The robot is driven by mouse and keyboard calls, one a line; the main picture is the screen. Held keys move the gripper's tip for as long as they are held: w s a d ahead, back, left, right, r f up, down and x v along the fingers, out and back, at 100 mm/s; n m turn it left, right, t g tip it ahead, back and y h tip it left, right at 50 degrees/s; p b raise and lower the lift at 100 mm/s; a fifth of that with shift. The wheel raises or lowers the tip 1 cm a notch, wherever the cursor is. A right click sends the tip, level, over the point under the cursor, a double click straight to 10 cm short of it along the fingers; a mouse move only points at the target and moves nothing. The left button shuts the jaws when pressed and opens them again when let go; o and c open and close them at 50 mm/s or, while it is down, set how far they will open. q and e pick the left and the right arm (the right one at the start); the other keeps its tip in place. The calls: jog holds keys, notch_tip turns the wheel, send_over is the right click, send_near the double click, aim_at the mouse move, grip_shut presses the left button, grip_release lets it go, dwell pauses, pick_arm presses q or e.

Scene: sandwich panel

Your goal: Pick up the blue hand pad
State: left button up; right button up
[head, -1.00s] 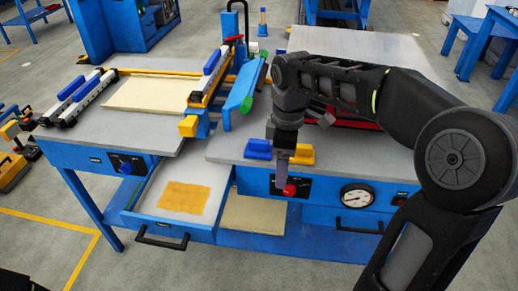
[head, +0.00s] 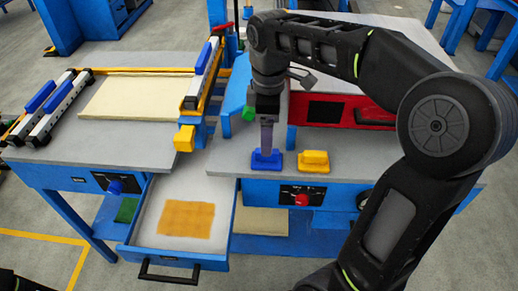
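The blue hand pad (head: 266,163) lies on the grey tabletop near its front edge, just right of the open drawer. My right gripper (head: 266,148) points straight down with its fingertips at the top of the blue pad, seemingly touching it. The gripper is seen edge-on and hides part of the pad, so the gap between its fingers cannot be seen. The pad appears to rest on the table. My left gripper is not in view.
A yellow hand pad (head: 313,163) lies just right of the blue one. The open drawer (head: 155,240) holds a tan sheet (head: 186,219). A red-fronted unit (head: 345,112) stands behind the pads. A yellow block (head: 184,138) and blue clamp frame stand to the left.

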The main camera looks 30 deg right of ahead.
jog(key=shift+s, duration=0.15)
jog(key=shift+f, duration=1.3)
notch_tip(320, 180, down, 5)
jog(key=shift+f, duration=0.1)
jog(key=shift+c, duration=0.5)
jog(key=c, duration=1.4)
